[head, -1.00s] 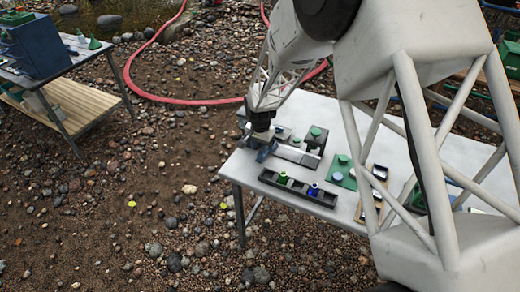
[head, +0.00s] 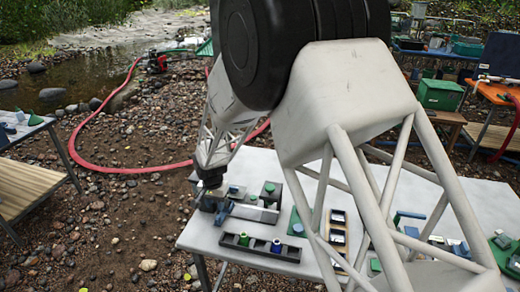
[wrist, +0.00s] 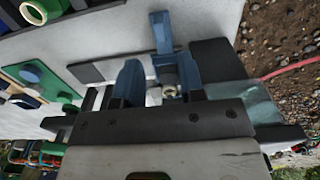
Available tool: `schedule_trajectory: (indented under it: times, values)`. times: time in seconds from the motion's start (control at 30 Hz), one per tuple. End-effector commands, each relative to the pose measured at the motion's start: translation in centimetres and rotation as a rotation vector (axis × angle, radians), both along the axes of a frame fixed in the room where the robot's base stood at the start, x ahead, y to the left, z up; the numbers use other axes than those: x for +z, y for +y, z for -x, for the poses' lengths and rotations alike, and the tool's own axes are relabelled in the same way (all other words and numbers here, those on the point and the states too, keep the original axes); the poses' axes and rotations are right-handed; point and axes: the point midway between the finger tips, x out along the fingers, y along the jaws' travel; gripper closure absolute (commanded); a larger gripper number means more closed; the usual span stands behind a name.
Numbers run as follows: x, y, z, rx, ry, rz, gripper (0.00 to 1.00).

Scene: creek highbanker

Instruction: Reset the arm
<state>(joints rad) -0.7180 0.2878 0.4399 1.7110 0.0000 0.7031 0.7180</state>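My arm reaches down from the top of the head view to the far left end of the white table (head: 300,180). My gripper (head: 208,198) is low over that end, beside a blue fixture (head: 224,212). In the wrist view the two blue fingers of my gripper (wrist: 165,88) stand apart. A blue upright part and a small pale ring-shaped piece (wrist: 169,90) show in the gap between them. I cannot tell whether the fingers touch these.
A black rack (head: 260,246) with a green and a blue piece lies along the front edge. A dark block with a green top (head: 271,192) stands right of my gripper. A green board (head: 297,225) and small trays lie farther right. A red hose (head: 120,168) runs over the gravel.

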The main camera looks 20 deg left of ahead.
Motion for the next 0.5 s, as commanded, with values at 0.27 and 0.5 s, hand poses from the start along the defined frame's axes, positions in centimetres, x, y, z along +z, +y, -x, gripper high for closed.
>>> schedule_trajectory:
  times: [0.27,0.5]
  values:
    - [1.1,-1.1,-0.2,-0.001,-0.004,-0.003,0.64]
    - [4.8,-5.0,-0.8,-0.005,-0.017,-0.013,0.64]
